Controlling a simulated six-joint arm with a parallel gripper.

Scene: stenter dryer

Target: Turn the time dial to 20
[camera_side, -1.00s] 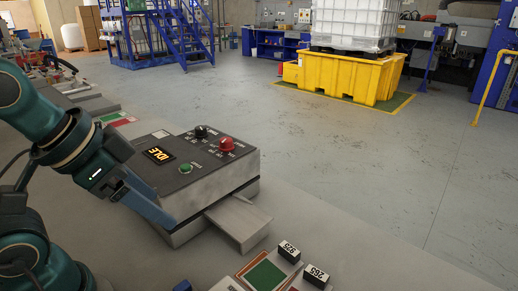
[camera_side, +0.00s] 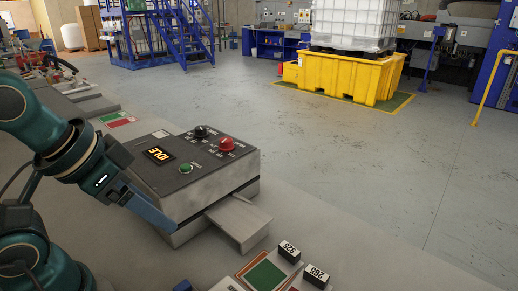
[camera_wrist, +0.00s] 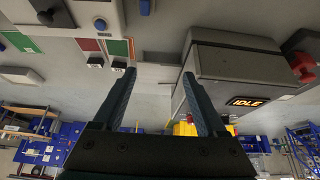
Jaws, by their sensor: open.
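The control box (camera_side: 215,190) stands on the bench in the side view, with a lit display (camera_side: 159,154) reading IDLE. On its sloped top are a black dial (camera_side: 200,131), a red knob (camera_side: 226,144) and a green button (camera_side: 186,169). The small markings are too small to read, so I cannot tell which is the time dial. My gripper (camera_side: 155,212) is low beside the box's near left side, clear of the dials. In the wrist view, my gripper (camera_wrist: 159,74) is open and empty, with the box (camera_wrist: 235,64) to its right.
A grey block (camera_side: 238,222) sticks out of the box's front. Number blocks marked 325 (camera_side: 289,252) and 265 (camera_side: 316,276) stand by a green panel (camera_side: 264,275). A yellow bund with a white tank stands on the open floor behind.

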